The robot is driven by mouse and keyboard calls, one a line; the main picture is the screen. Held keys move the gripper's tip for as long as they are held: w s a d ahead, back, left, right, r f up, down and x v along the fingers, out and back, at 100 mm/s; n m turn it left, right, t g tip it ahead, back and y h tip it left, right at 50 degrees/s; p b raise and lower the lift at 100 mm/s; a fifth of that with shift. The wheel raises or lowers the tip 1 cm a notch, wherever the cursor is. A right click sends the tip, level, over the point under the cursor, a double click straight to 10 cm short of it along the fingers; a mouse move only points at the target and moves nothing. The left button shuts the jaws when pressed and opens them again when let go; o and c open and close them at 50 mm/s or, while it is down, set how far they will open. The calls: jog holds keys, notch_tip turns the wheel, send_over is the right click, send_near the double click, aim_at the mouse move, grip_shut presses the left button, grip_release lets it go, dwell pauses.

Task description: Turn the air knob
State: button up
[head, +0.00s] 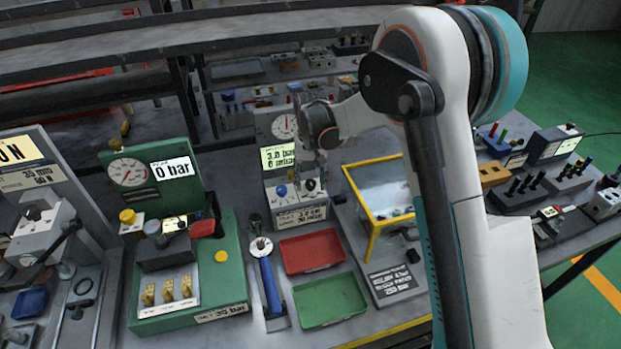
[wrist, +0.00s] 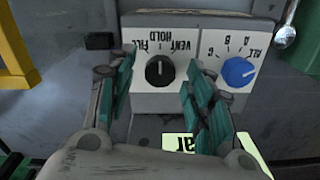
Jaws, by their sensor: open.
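A grey panel unit (head: 283,150) with a round gauge and a lit 3.0 bar display stands at the middle of the bench. In the wrist view its face is upside down. A black knob (wrist: 160,71) there is labelled FILL, HOLD and VENT, and its white mark points towards HOLD. My gripper (wrist: 158,76) is open, with teal finger pads on either side of the black knob. I cannot tell whether they touch it.
A yellow-framed clear box (head: 378,190) stands close right of the unit. A red tray (head: 311,252) and a green tray (head: 330,300) lie in front. A green 0 bar test stand (head: 190,255) is at left. A silver ball-ended part (wrist: 286,36) is near the blue knob.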

aim_at(312, 183)
notch_tip(312, 183, up, 12)
dwell(0.5)
dwell(0.3)
jog(key=s+d+r+t, duration=0.4)
jog(key=s+d+r, duration=0.75)
jog(key=s, duration=0.35)
jog(key=s+d+f+t, duration=0.1)
jog(key=s+d, duration=0.3)
jog(key=s, duration=0.4)
jog(key=s+d+f+t, duration=0.2)
jog(key=s+d+f, duration=0.1)
jog(key=s, duration=0.5)
jog(key=shift+s+d+m, duration=0.3)
jog(key=shift+s+d, duration=0.05)
jog(key=shift+s, duration=0.05)
